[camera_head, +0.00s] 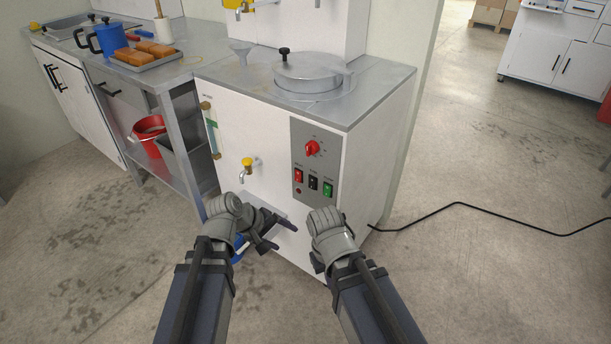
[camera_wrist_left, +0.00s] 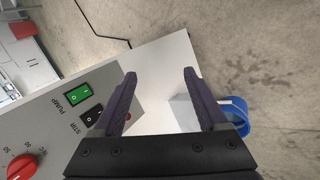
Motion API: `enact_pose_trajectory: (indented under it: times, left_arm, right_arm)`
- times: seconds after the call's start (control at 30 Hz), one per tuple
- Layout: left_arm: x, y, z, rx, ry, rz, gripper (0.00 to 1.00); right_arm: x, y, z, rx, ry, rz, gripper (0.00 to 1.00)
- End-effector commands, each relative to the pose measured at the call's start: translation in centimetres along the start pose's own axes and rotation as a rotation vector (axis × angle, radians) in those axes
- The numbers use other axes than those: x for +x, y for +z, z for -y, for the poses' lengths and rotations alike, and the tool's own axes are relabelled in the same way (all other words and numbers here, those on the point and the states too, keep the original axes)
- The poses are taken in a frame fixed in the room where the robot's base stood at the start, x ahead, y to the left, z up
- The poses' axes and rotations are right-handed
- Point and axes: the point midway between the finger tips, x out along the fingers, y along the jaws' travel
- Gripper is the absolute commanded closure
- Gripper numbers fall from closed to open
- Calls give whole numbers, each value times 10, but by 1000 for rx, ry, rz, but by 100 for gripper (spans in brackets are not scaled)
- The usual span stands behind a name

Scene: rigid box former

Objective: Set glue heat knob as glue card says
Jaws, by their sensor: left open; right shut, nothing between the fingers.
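The red heat knob (camera_head: 312,148) is on the grey control panel (camera_head: 301,134) of the white glue machine (camera_head: 270,130). The knob also shows at the lower left of the left wrist view (camera_wrist_left: 22,167), beside a number scale; its exact setting is unclear. I cannot make out a glue card. My left gripper (camera_head: 287,238) is open and empty, below and left of the panel, apart from the knob. In the left wrist view its fingers (camera_wrist_left: 158,100) are spread. My right gripper (camera_head: 320,262) is low in front of the machine, its fingers mostly hidden; it is shut and empty.
Below the knob are red (camera_head: 298,175), black (camera_head: 313,183) and green (camera_head: 328,189) switches. A tap (camera_head: 247,166) juts from the machine's front. A blue bucket (camera_wrist_left: 236,112) stands below. A black cable (camera_head: 455,205) crosses the otherwise open floor at right.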

Motion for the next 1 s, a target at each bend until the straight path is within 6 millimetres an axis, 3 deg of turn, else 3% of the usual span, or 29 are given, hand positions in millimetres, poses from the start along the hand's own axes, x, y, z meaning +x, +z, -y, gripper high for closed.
enact_pose_trajectory:
  times: [0.03,0.17,0.3,0.4,0.5,0.67,0.87,1.0]
  left_arm:
    - [7,-4,-11,-117,99,-3,24]
    - [-8,-16,-61,-467,377,34,24]
    - [-40,-36,-107,-857,657,145,24]
    - [-64,-50,-127,-1091,811,247,24]
    - [-82,-62,-137,-1260,915,336,24]
    - [-97,-73,-143,-1396,995,418,24]
    - [-97,-76,-146,-1415,1004,432,24]
    - [-88,-82,-159,-1413,1003,432,24]
  right_arm:
    - [13,-1,1,0,0,0,100]
    - [17,-1,2,0,1,0,100]
    - [17,-1,2,0,1,0,100]
    - [16,-1,2,0,1,0,100]
    - [16,-1,2,0,1,0,100]
    - [16,-1,2,0,1,0,100]
    - [16,-1,2,0,1,0,100]
    - [16,-1,2,0,1,0,100]
